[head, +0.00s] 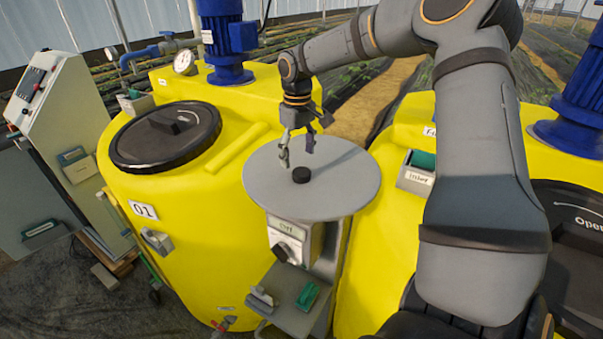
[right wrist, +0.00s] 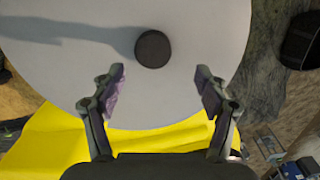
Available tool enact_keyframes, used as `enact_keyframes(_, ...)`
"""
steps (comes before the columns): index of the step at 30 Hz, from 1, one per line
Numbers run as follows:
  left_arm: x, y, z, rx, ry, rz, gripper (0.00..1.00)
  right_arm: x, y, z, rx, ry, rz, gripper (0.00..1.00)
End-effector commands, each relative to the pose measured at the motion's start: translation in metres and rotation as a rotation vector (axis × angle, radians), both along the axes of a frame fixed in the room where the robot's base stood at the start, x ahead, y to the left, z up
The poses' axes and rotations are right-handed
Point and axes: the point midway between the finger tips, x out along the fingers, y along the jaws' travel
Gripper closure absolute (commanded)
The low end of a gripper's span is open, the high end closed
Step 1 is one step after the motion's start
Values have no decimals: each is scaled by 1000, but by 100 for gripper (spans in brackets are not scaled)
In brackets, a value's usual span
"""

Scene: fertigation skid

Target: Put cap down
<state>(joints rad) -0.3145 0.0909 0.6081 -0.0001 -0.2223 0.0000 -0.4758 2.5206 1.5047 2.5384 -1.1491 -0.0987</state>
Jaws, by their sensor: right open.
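A small black round cap (head: 301,175) lies on the round grey table top (head: 345,190) between the yellow tanks. In the right wrist view the cap (right wrist: 153,49) rests on the pale disc (right wrist: 195,25), beyond the fingertips and roughly centred between them. My right gripper (head: 297,148) is above the disc, close over the cap. Its fingers are spread apart and empty, as the right wrist view (right wrist: 160,97) shows. The cap is apart from both fingers. My left gripper does not show in either view.
A yellow tank (head: 185,225) marked 01 with a black lid (head: 165,137) stands to the left. A control box (head: 290,240) labelled Off sits below the disc, above a small shelf (head: 290,300) with a green item. Another yellow tank with a blue motor stands at right.

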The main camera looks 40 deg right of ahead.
Motion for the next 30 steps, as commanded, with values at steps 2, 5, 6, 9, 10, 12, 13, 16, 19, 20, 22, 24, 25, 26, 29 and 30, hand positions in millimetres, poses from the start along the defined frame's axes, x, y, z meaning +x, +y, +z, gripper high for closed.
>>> enact_keyframes(2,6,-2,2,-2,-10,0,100,0,0,-2,0,1,-1,26)
enact_keyframes(5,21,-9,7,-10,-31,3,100,-1,-1,-4,1,3,-1,26)
enact_keyframes(6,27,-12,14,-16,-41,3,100,-1,-2,-7,2,3,-1,26)
enact_keyframes(9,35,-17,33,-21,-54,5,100,-2,-6,-22,3,7,-1,26)
enact_keyframes(10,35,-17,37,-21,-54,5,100,-3,-7,-27,3,6,-1,26)
enact_keyframes(12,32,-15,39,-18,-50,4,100,-2,-7,-41,1,5,0,26)
enact_keyframes(13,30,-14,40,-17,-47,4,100,-2,-7,-45,1,4,0,26)
enact_keyframes(16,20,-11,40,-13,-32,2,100,-1,-7,-53,0,1,-1,26)
enact_keyframes(19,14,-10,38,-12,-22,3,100,-1,-7,-55,0,0,-1,26)
enact_keyframes(20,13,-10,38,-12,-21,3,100,-1,-7,-55,0,0,-1,26)
enact_keyframes(22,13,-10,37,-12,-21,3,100,-1,-7,-55,0,0,-1,27)
enact_keyframes(24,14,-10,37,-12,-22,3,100,-1,-7,-55,0,0,-1,37)
enact_keyframes(25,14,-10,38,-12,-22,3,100,-1,-7,-55,0,0,-1,41)
enact_keyframes(26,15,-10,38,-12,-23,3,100,-1,-7,-55,0,0,-1,45)
enact_keyframes(29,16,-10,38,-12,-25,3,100,-1,-7,-54,0,0,-1,58)
enact_keyframes(30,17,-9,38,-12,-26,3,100,-1,-7,-54,0,0,-1,64)
